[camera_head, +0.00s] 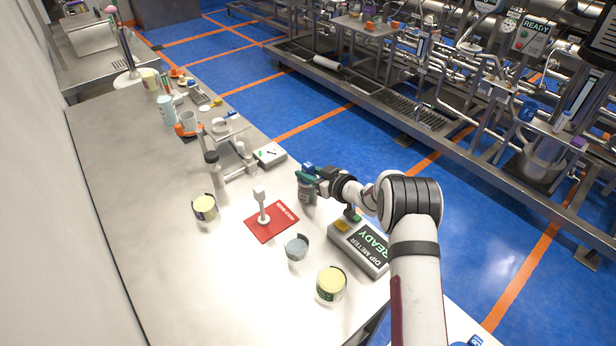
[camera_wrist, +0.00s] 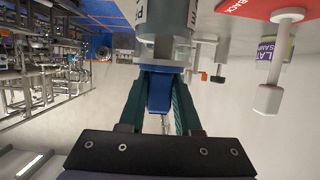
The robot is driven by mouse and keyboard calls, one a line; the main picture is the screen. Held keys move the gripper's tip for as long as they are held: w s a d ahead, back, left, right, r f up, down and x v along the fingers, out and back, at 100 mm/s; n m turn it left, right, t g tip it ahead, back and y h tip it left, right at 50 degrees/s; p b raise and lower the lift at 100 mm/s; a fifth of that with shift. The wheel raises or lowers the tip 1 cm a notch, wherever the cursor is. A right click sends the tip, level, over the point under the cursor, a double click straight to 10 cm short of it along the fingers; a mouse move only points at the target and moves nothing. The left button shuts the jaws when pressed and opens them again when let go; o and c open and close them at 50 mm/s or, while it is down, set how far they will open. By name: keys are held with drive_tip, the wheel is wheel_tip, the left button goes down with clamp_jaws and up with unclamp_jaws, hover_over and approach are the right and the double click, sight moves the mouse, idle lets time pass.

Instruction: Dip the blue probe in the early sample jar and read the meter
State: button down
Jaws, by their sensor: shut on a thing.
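My gripper (camera_head: 312,178) is shut on the blue probe (camera_head: 308,168), whose blue body (camera_wrist: 160,92) shows between the green fingers in the wrist view. The probe is at the top of a clear parking jar (camera_head: 306,197), whose label is cut off at "PA" in the wrist view. I cannot tell whether its tip is inside. The dip meter (camera_head: 361,247) reads READY. A yellow-topped jar with a green label (camera_head: 331,284) stands near the front; its words are too small to read. Another yellow-topped jar (camera_head: 204,208) stands far left; its purple label reads LATE SAMPLE in the wrist view (camera_wrist: 271,47).
A white probe-like piece (camera_head: 262,205) stands on a red card (camera_head: 285,221); the card's visible word in the wrist view is BACK. A clamp stand (camera_head: 213,160) and a small white box (camera_head: 270,155) are behind.

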drive_tip(key=shift+r, duration=0.1)
wheel_tip(320, 180, up, 13)
idle(0.4)
drive_tip(key=s+d+f+n+g+y, duration=0.1)
drive_tip(key=s+d+n+g, duration=0.25)
drive_tip(key=s, duration=0.55)
drive_tip(key=s+d+f+n+g+y, duration=0.1)
drive_tip(key=s+d+n+g+y, duration=0.1)
drive_tip(key=s+n+g, duration=0.5)
drive_tip(key=s+d+f+n+g+y, duration=0.1)
drive_tip(key=s+d+n+g, duration=0.15)
drive_tip(key=s, duration=0.95)
drive_tip(key=shift+m, duration=0.5)
drive_tip(key=shift+w+a+f, duration=0.1)
drive_tip(key=shift+w+f, duration=0.05)
drive_tip(key=shift+f, duration=2.4)
drive_tip(key=shift+w+f, duration=0.1)
drive_tip(key=shift+f, duration=2.45)
